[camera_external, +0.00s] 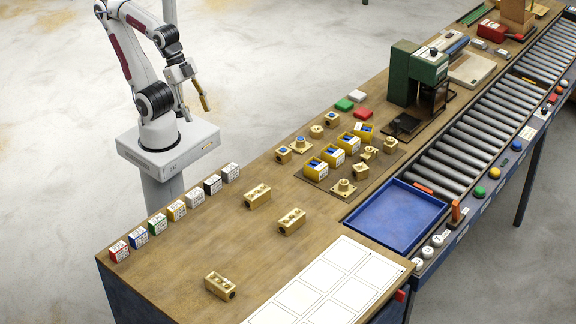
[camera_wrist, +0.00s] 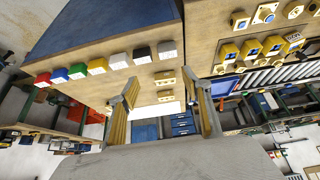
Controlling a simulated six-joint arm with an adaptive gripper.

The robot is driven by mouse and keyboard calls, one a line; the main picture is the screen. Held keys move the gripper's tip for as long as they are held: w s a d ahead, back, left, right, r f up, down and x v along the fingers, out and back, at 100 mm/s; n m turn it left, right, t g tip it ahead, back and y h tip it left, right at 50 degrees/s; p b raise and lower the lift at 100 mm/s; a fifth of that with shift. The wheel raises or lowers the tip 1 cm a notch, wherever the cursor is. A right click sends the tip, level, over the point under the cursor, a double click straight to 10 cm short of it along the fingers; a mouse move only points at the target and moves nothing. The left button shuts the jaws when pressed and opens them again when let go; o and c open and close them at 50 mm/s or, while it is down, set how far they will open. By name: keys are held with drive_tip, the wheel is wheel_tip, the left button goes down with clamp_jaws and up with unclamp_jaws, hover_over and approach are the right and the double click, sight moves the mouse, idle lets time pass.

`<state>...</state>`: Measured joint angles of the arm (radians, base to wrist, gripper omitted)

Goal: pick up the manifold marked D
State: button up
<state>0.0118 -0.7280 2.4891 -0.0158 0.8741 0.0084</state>
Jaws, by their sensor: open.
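Three brass manifold blocks with holes in their tops lie apart on the wooden bench: one at the back (camera_external: 257,195), one in the middle (camera_external: 291,221) and one near the front edge (camera_external: 220,286). Any letter on them is too small to read, so I cannot tell which is D. Small brass blocks also show beyond my fingers in the wrist view (camera_wrist: 164,76). My gripper (camera_external: 203,101) is raised beyond the bench's back left edge, well away from the blocks. In the wrist view its two fingers (camera_wrist: 167,104) are spread apart with nothing held between them.
A row of coloured label boxes (camera_external: 176,210) lines the bench's left edge. A dark mat (camera_external: 318,182) holds yellow bins and brass fittings. A green press (camera_external: 418,75), blue tray (camera_external: 395,218) and roller conveyor (camera_external: 465,135) lie beyond. White outlined sheets (camera_external: 335,285) cover the front right.

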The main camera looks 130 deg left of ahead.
drive_tip(key=w+d+r+m+t+h, duration=0.1)
drive_tip(key=w+d+r+h, duration=0.1)
drive_tip(key=w+d, duration=0.55)
drive_tip(key=w+d+r+m+t+h, duration=0.15)
drive_tip(key=w+d, duration=0.35)
drive_tip(key=w, duration=0.5)
drive_tip(key=n+t+y, duration=0.2)
drive_tip(key=n+t, duration=0.1)
drive_tip(key=t, duration=0.1)
hover_over(211, 275)
drive_tip(key=s+a, duration=0.2)
drive_tip(key=s, duration=0.3)
wheel_tip(211, 275, down, 14)
drive_tip(key=shift+t+y, duration=0.55)
drive_tip(key=shift+y, duration=0.1)
drive_tip(key=f, duration=0.1)
drive_tip(key=d+f, duration=0.1)
drive_tip(key=f, duration=0.3)
drive_tip(key=shift+d+f, duration=0.2)
drive_tip(key=shift+d, duration=0.2)
drive_tip(key=shift+s+d+f, duration=0.1)
drive_tip(key=shift+d+f, duration=0.05)
drive_tip(key=shift+f, duration=0.5)
drive_tip(key=shift+x, duration=1.3)
